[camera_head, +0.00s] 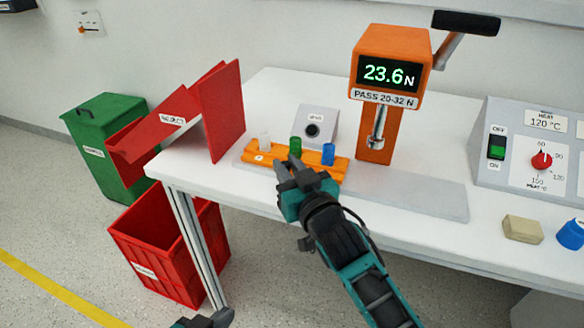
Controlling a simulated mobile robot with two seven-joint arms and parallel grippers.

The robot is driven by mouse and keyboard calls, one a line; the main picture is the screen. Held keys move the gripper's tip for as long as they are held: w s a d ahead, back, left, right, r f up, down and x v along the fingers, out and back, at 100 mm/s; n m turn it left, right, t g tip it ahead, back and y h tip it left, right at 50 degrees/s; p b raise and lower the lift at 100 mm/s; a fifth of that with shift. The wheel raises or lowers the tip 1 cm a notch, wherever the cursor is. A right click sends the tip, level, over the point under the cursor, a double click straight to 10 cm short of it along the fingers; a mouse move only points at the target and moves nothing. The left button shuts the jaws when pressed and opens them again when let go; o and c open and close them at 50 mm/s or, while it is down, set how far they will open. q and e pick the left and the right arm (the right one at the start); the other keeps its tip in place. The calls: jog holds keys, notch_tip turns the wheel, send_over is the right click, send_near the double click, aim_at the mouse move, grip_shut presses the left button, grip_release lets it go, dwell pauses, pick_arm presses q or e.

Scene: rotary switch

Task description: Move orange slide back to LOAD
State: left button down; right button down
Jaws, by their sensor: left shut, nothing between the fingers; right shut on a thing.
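The orange slide (333,171) sits at the left end of a long grey rail (420,196) on the white bench. It carries a clear or white cylinder (265,141), a green cylinder (295,147) and a blue cylinder (328,154). My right gripper (289,167) is shut at the slide's front side, near the green cylinder, and hides part of the slide. Its exact contact is hard to see. My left gripper (205,321) shows only partly at the bottom edge, low beside the bench, shut and empty. No LOAD mark is readable.
An orange press (379,150) stands behind the rail, its display reading 23.6 N. A grey button box (315,122) stands behind the slide. A red chute (222,110) is at left, with red (150,250) and green (105,125) bins. A heater panel (535,150) is at right.

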jog(key=shift+a+r, duration=0.15)
jog(key=shift+a, duration=0.05)
jog(key=c, duration=1)
grip_release()
jog(key=shift+a, duration=0.1)
jog(key=shift+s+d, duration=0.3)
jog(key=p+v, duration=0.2)
jog(key=v, duration=1)
jog(key=shift+s, duration=0.15)
